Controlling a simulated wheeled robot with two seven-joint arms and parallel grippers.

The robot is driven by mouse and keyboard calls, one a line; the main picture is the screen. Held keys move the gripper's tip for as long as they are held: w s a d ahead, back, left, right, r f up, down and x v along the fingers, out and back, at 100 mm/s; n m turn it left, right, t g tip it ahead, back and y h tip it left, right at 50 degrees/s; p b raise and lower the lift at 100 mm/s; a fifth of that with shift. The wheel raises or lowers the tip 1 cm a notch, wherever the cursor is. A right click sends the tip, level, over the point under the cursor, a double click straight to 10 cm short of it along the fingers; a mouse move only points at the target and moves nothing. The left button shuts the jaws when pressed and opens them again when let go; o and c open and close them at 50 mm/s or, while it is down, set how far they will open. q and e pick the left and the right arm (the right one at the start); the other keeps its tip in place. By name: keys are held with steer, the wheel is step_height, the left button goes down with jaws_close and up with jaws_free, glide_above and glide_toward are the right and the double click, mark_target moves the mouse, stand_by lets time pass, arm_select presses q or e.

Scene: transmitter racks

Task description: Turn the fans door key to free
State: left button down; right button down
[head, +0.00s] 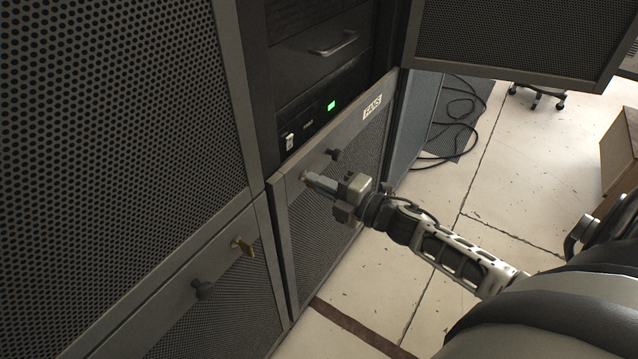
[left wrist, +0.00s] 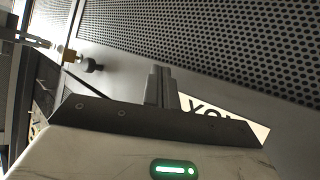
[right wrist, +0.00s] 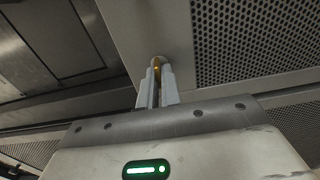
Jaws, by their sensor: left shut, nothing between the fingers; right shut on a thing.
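The fans door (head: 292,191) is a grey-framed perforated door with a white FANS label (head: 372,106) and a dark knob (head: 333,153). Its brass key is at the door's upper left corner, mostly covered by my right gripper (head: 310,180). In the right wrist view the right gripper (right wrist: 158,75) is shut on the brass key (right wrist: 157,65), whose tip shows between the fingers. How far the key is turned cannot be told. My left gripper (left wrist: 159,72) is shut and empty in front of a perforated door with a partly hidden white label (left wrist: 245,120). The brass key (left wrist: 67,54) also shows there.
Another brass key (head: 243,246) and dark knob (head: 203,289) are on the lower left door. Above the fans door is a dark panel with a green light (head: 332,105) and a switch. An open perforated door (head: 520,40) hangs at upper right.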

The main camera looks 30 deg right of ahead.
stand_by(0.5)
arm_select(q)
steer(key=shift+f, duration=0.2)
arm_select(e)
steer(key=c, duration=1.6)
jaws_free()
arm_select(q)
steer(key=shift+r, duration=0.2)
arm_select(e)
steer(key=v, duration=1.6)
arm_select(q)
steer(key=shift+p, duration=0.3)
arm_select(e)
steer(key=shift+f, duration=0.1)
